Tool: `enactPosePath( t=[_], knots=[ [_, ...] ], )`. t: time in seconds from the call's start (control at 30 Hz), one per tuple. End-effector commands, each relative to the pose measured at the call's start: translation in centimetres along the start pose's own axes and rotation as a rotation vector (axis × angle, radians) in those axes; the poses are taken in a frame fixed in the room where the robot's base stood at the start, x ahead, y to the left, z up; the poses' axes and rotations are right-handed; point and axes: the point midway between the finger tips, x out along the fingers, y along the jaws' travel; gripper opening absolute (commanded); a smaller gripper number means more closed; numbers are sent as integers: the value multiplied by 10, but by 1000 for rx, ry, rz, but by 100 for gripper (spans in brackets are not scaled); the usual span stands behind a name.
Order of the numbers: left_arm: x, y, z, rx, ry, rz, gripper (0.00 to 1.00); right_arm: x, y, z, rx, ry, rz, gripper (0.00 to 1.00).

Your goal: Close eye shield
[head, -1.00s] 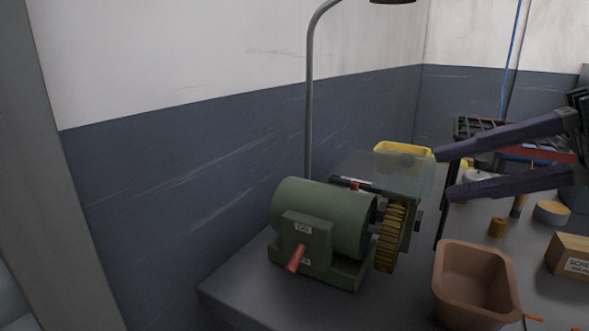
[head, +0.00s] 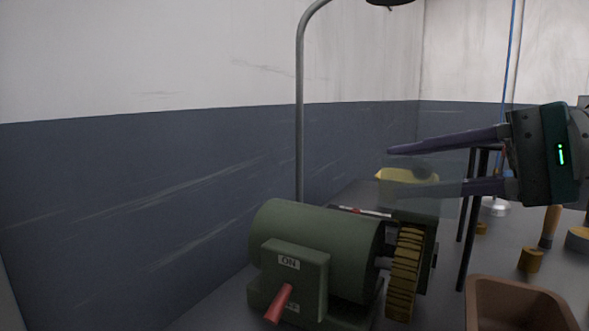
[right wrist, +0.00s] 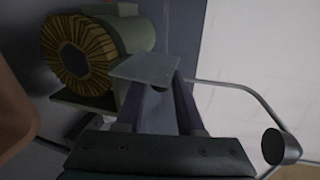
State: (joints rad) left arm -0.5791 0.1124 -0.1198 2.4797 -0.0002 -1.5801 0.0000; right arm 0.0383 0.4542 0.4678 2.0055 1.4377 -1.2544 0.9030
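The green bench grinder (head: 315,245) stands at the table's near left, with a brown ridged wheel (head: 404,270) at its right end. The eye shield (head: 452,185) is a translucent panel raised above the wheel. It also shows in the right wrist view as a pale plate (right wrist: 143,67) across the fingertips, with a dark round knob on it. My right gripper (head: 388,170) reaches in from the right, fingers apart, one higher and one lower, at the shield. Whether a finger touches the shield cannot be told. My left gripper is not in view.
A yellow bin (head: 400,176) stands behind the shield. A lamp pole (head: 300,120) rises behind the grinder. A brown open bin (head: 520,300) is at the near right. A red switch lever (head: 279,303) sticks out from the grinder's front. The wall is close on the left.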

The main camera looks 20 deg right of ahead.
Motion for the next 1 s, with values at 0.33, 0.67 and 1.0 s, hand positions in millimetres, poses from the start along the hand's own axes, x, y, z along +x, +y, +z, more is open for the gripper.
enactPosePath(
  t=[0.33,0.67,1.0],
  knots=[
    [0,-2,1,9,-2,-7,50,29,0,0,0,1,1,37],
    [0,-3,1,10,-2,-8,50,29,0,0,0,1,1,21],
    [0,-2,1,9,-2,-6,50,29,0,0,0,0,1,0]
  ],
)
